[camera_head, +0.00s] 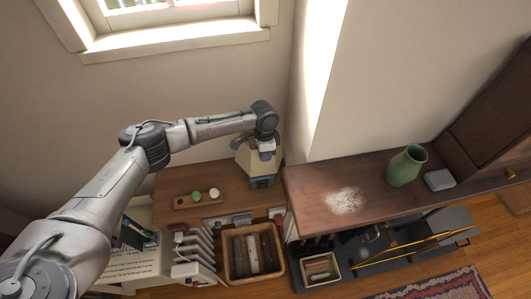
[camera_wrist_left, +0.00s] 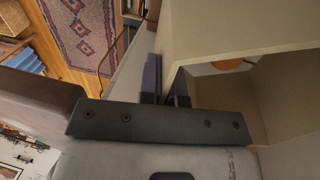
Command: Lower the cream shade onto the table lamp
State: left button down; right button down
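The cream shade (camera_head: 243,154) is at the far right end of the wooden side table, over the dark grey base of the table lamp (camera_head: 262,183). My left gripper (camera_head: 266,153) is at the shade's upper part, partly covering it. In the left wrist view the hollow, flat-sided shade (camera_wrist_left: 235,25) fills the right side. The dark fingers of my left gripper (camera_wrist_left: 165,85) are close together on its wall, at the rim. An orange patch shows through the shade's opening. Whether the shade rests on the lamp is hidden. My right gripper is not in view.
A wooden tray (camera_head: 198,199) with small green and white round things lies left on the side table (camera_head: 165,181). A wicker basket (camera_head: 228,275) stands below. A brown cabinet top (camera_head: 310,190) with a green vase (camera_head: 406,166) and white powder is to the right. Walls stand behind.

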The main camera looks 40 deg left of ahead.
pick_arm(q)
jog(key=c, duration=1.3)
grip_release()
jog(key=shift+o, duration=0.3)
notch_tip(320, 180, up, 14)
jog(key=w+a+b, duration=0.1)
jog(key=shift+w+a+f, duration=0.2)
jog(key=shift+w+a, duration=0.05)
jog(key=shift+a, duration=0.1)
